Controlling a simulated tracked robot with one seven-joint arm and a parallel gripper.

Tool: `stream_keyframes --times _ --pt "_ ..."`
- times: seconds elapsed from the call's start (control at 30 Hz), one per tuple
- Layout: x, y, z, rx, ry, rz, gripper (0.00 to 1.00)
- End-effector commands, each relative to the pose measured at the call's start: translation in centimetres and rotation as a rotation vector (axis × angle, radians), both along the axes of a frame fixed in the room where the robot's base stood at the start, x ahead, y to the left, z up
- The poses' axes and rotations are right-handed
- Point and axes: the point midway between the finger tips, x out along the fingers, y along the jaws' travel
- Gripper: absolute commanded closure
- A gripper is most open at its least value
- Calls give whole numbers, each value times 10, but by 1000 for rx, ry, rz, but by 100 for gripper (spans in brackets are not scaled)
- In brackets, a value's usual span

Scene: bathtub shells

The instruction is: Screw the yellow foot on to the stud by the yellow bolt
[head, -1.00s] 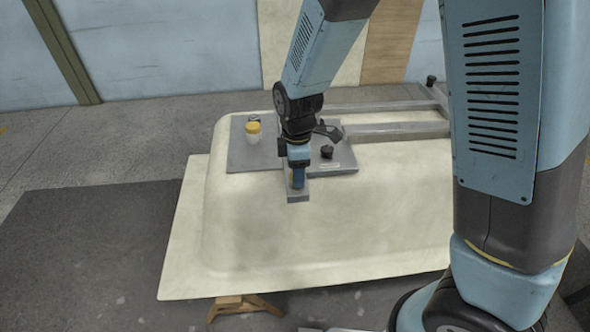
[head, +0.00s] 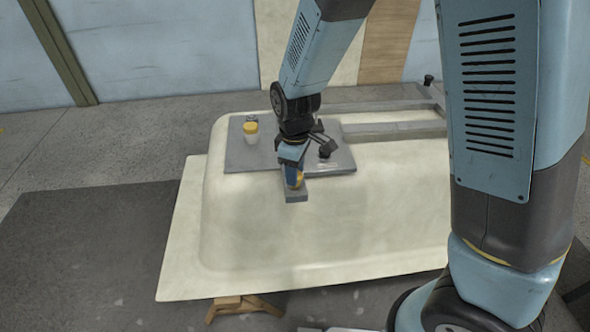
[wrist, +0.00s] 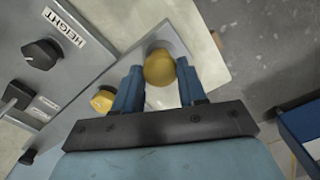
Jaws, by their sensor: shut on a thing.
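My gripper (wrist: 157,88) has its blue fingers shut on the sides of the yellow foot (wrist: 160,67), whose round top shows between the fingertips. The foot stands over the bracket. The stud is hidden beneath it, and I cannot tell how far the foot sits on it. A second yellow round piece (wrist: 103,101), which looks like the yellow bolt, is beside the left finger in the wrist view.
A grey plate (head: 250,160) lies on the cream bathtub shell (head: 330,235). Grey frame bars (head: 395,129) run behind at the right. The shell's front is clear.

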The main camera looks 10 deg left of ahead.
Motion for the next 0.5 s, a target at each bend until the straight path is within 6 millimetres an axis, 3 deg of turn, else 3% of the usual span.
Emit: stream_keyframes --times 0.5 --pt "2 0 0 2 -3 -545 94"
